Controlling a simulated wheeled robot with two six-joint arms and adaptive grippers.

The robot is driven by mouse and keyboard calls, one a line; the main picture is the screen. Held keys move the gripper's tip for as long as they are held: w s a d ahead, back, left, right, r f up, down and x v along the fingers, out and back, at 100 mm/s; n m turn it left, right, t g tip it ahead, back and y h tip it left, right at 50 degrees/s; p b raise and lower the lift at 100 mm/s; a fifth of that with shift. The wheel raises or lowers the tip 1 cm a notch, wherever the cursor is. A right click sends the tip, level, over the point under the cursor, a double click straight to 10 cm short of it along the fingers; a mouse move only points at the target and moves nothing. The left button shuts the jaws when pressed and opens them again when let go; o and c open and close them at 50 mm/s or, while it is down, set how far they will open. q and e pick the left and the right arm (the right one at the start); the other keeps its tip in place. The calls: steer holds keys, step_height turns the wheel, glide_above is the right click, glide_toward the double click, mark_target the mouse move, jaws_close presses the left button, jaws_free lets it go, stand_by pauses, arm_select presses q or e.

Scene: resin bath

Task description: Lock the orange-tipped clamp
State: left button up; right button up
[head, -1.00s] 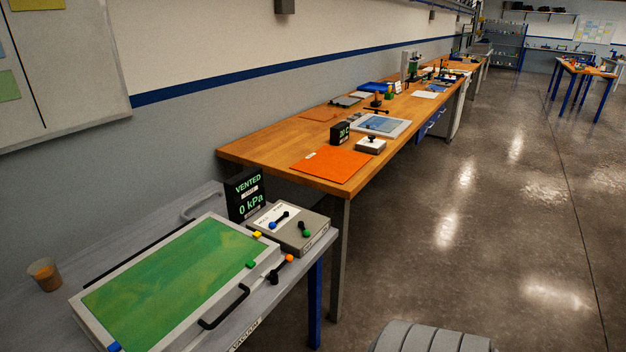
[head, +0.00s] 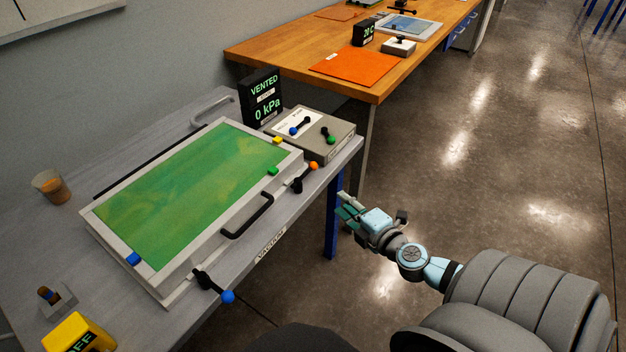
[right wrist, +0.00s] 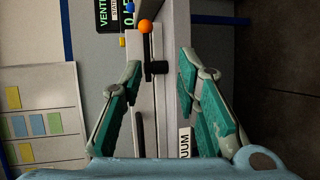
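The orange-tipped clamp (head: 305,178) is on the front side of the green-windowed vacuum bath lid (head: 190,196), near its right end. Its black lever slants up to the right to an orange ball. In the right wrist view the clamp (right wrist: 157,68) lies ahead, between the lines of the two fingers, with its orange ball toward the top. My right gripper (head: 344,206) is to the right of the clamp, off the table's front edge, and apart from it. In the right wrist view its green-padded fingers (right wrist: 158,75) are spread wide and empty. My left gripper is not in view.
A blue-tipped clamp (head: 212,287) sticks out at the lid's front left. A black handle (head: 249,216) stands between the clamps. A valve box (head: 312,134) and a gauge reading VENTED, 0 kPa (head: 263,98) stand behind. A cup (head: 50,186) is at left. The floor at right is clear.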

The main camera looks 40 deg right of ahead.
steer(key=w+a+r, duration=0.1)
steer(key=r, duration=0.1)
steer(key=p, duration=0.2)
glide_toward(308, 173)
steer(key=shift+n+t+y, duration=0.3)
steer(key=shift+t, duration=0.1)
steer(key=w, duration=0.2)
steer(key=w+d+f, duration=0.1)
steer(key=w, duration=0.2)
steer(key=w+f+b, duration=0.1)
steer(key=w, duration=0.2)
steer(key=shift+w+d, duration=0.1)
steer(key=shift+d, duration=0.05)
jaws_close()
